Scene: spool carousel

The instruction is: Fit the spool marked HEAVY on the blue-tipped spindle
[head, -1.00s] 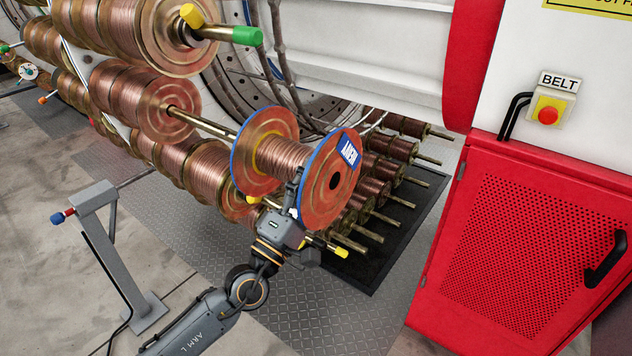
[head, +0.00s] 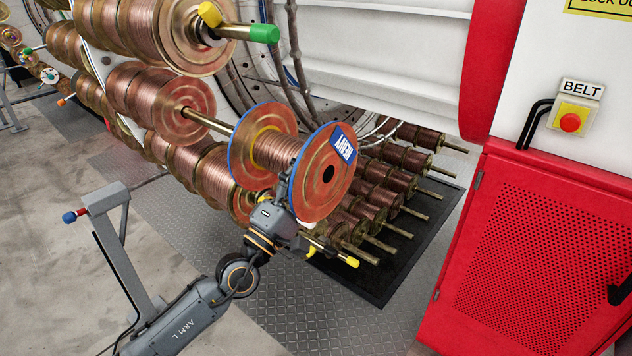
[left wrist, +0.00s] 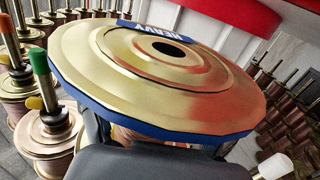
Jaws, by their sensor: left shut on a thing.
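The spool marked HEAVY (head: 318,195) has blue-rimmed copper flanges and copper wire, with its label on the near flange. In the left wrist view its gold-looking flange and centre hole (left wrist: 168,48) fill the middle. My left gripper (head: 284,203) is shut on the spool from below, its fingers partly hidden between the flanges. The spool is tilted, near flange towards me. A bare brass spindle (head: 208,122) runs from the middle carousel row to behind the far flange. Its tip is hidden, so I cannot tell its colour or whether it enters the spool. My right gripper is not in view.
A spindle with a green tip (head: 264,33) sticks out above. Loaded carousel spools (head: 140,95) lie close behind the held spool. More spools stand on a dark mat (head: 405,255). A grey stand (head: 115,235) is at left, a red cabinet (head: 540,250) at right.

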